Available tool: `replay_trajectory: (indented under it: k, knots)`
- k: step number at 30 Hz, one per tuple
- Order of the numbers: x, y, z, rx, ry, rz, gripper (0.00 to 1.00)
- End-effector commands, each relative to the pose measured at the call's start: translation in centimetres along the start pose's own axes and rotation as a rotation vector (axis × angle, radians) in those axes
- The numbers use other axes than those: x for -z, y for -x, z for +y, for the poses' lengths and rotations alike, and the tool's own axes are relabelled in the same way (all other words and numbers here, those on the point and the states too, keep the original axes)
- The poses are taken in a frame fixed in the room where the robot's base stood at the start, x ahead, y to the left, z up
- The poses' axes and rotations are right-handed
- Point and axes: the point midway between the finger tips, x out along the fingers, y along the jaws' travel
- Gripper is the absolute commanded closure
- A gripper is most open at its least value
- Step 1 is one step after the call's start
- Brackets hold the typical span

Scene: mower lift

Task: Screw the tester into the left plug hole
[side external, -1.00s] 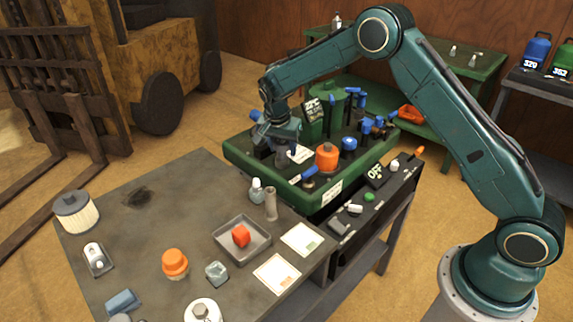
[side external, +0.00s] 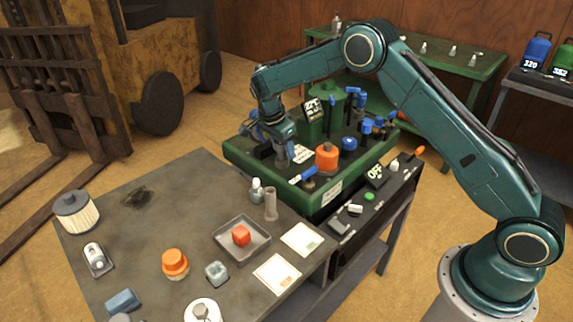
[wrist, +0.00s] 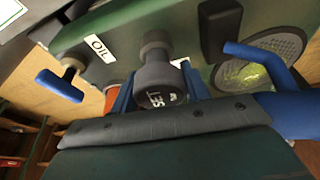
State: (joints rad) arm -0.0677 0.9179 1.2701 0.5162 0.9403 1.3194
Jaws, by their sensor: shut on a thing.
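My gripper (side external: 283,157) points down over the left part of the green machine deck (side external: 262,185) in the side view. In the wrist view, the blue fingers of my gripper (wrist: 158,90) are shut on a dark grey round-ended tester (wrist: 157,82) with white lettering. The tester's narrower stem (wrist: 155,42) reaches towards the green deck. Whether the stem sits in a hole or is just above one is unclear. The left plug hole cannot be made out. In the side view the tester is too small to tell apart from the gripper.
An orange cap (side external: 327,157) stands right of my gripper. Several blue-topped parts crowd the deck's right side. In the wrist view, a blue T-handle (wrist: 58,86) stands beside an OIL label (wrist: 100,48). A black block (wrist: 219,28) and a round mesh (wrist: 262,62) lie to the right.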

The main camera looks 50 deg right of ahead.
Motion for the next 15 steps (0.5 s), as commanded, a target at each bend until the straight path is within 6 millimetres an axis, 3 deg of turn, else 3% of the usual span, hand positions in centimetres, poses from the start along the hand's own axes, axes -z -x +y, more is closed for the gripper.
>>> replay_trajectory:
  k: [15]
  knots:
    - [-0.15, -0.45, 0.28, -0.032, -0.064, 0.0, 0.78]
